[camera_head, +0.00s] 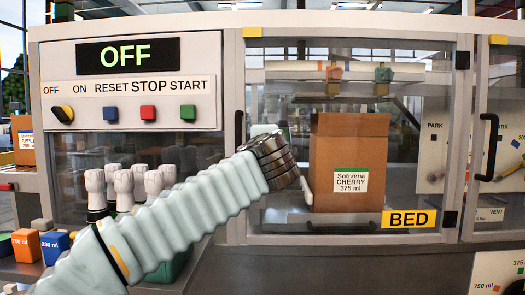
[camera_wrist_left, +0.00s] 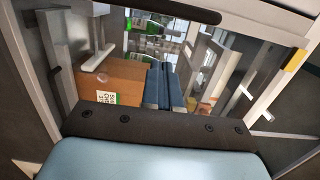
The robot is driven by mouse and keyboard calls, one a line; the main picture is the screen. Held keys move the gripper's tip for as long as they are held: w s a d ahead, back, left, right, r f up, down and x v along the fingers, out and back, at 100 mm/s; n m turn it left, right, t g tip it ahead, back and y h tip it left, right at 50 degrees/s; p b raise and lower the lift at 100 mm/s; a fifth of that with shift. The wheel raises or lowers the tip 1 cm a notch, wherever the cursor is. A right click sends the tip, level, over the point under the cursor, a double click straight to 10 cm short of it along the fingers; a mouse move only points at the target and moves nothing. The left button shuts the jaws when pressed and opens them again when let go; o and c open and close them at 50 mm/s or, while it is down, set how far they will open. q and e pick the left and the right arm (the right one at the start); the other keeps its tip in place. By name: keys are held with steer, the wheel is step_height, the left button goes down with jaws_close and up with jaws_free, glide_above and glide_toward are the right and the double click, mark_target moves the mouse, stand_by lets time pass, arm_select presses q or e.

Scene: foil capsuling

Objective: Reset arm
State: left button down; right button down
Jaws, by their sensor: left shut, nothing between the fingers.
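My left arm reaches in from the lower left, and its wrist overlaps the left part of the bay marked BED in the head view. My left gripper (camera_wrist_left: 166,72) shows in the left wrist view with its two blue-grey fingers together and nothing between them. In the head view its fingers are mostly hidden behind the wrist. A brown carton (camera_head: 348,150) labelled Sotivena CHERRY 375 ml stands upright in the bay. In the left wrist view the carton (camera_wrist_left: 120,75) is left of the fingers; I cannot tell the gap. My right gripper is not in view.
The control panel (camera_head: 132,83) reads OFF, above a knob and buttons. A framed bay door (camera_head: 455,130) and black handles (camera_head: 487,146) are near. A black bar (camera_wrist_left: 165,9) crosses the top of the left wrist view.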

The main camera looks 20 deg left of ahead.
arm_select(q)
steer(key=v, duration=0.4)
steer(key=w+d+f+m+g+h, duration=0.1)
steer(key=w+d+f+m+h, duration=0.25)
steer(key=f, duration=0.65)
steer(key=w+d+f+n+g+h, duration=0.1)
steer(key=w+d+f+h, duration=0.1)
steer(key=w+d+f, duration=0.55)
steer(key=s+d+f+g+h, duration=0.2)
steer(key=f+g, duration=0.1)
steer(key=f, duration=1.2)
steer(key=s+d+f+g+h, duration=0.1)
steer(key=d+f+g, duration=0.15)
steer(key=f, duration=1.25)
steer(key=s+f+n+g+h, duration=0.1)
steer(key=s+f+n+g, duration=0.3)
steer(key=f, duration=0.6)
steer(key=s+f+n+g+h, duration=0.1)
steer(key=s+f+n+h, duration=0.1)
steer(key=s+f, duration=0.6)
steer(key=s+a+f+n+g+h, duration=0.1)
steer(key=s+f+n+g, duration=0.1)
steer(key=s+f+n, duration=0.8)
steer(key=s+f, duration=0.5)
steer(key=s, duration=0.2)
steer(key=shift+a+f+n+b, duration=0.2)
steer(key=shift+f+n+b, duration=0.15)
steer(key=shift+f, duration=0.05)
steer(key=shift+a+g, duration=0.1)
steer(key=shift+g, duration=0.15)
